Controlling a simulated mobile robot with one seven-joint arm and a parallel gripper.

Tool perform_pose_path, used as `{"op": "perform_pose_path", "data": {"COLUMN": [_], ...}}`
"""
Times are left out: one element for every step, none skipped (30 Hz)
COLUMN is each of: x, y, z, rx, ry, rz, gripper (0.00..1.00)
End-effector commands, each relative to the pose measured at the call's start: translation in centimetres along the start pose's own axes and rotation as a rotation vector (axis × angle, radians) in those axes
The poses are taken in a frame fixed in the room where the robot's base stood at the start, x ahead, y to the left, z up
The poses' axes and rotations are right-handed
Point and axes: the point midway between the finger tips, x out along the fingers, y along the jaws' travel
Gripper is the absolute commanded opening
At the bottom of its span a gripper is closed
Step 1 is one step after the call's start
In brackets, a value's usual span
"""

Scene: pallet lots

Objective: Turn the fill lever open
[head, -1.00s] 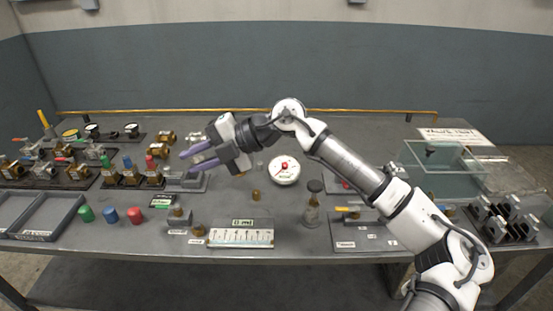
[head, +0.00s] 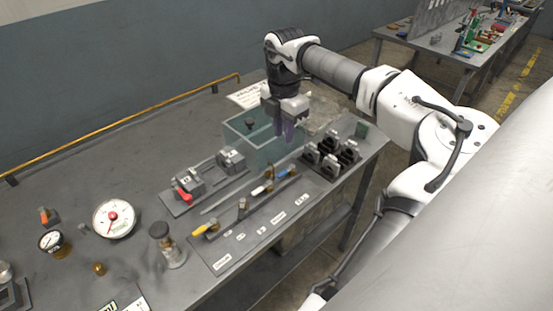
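A flat grey panel (head: 222,262) with small labels lies along the table's front edge. The labels are too small to read, so I cannot tell which is the fill lever. My gripper (head: 295,140) points down with its purple fingers apart and empty. It hangs by the right side of the clear tank (head: 247,130), beyond the blue handle and apart from the handles.
A grey block fixture with a red lever (head: 183,194) sits left of the panel. Black clamp blocks (head: 330,158) stand right of the panel, near the gripper. A white dial gauge (head: 114,218) and a glass bottle (head: 167,247) stand at left. A brass rail (head: 120,124) runs along the back.

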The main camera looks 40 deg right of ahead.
Motion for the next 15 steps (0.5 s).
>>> {"op": "perform_pose_path", "data": {"x": [1.4, 1.9, 2.8, 3.4, 4.1, 5.1, 5.7, 6.4, 7.2, 7.8, 8.4, 9.2, 9.7, 10.2, 10.8], "y": [0.0, 0.0, 0.0, 0.1, 0.1, 0.1, 0.1, 0.1, 0.1, 0.1, 0.1, 0.1, 0.1, 0.1, 0.1], "z": [-0.1, -0.1, -0.1, -0.1, -0.1, -0.1, -0.1, -0.1, -0.1, -0.1, -0.2, -0.2, -0.2, -0.2, -0.2], "rx": [-0.001, -0.002, -0.002, -0.002, -0.002, -0.003, -0.003, -0.004, -0.004, -0.005, -0.005, -0.005, -0.005, -0.005, -0.005], "ry": [0.003, 0.003, 0.002, 0.002, 0.002, 0.003, 0.004, 0.004, 0.003, 0.003, 0.003, 0.004, 0.004, 0.004, 0.003], "rz": [0.0, 0.0, 0.0, 0.001, 0.001, 0.001, 0.001, 0.001, 0.001, 0.001, 0.002, 0.002, 0.002, 0.002, 0.001], "gripper": [0.21, 0.21, 0.21, 0.21, 0.21, 0.21, 0.21, 0.21, 0.21, 0.21, 0.21, 0.21, 0.21, 0.21, 0.21]}}
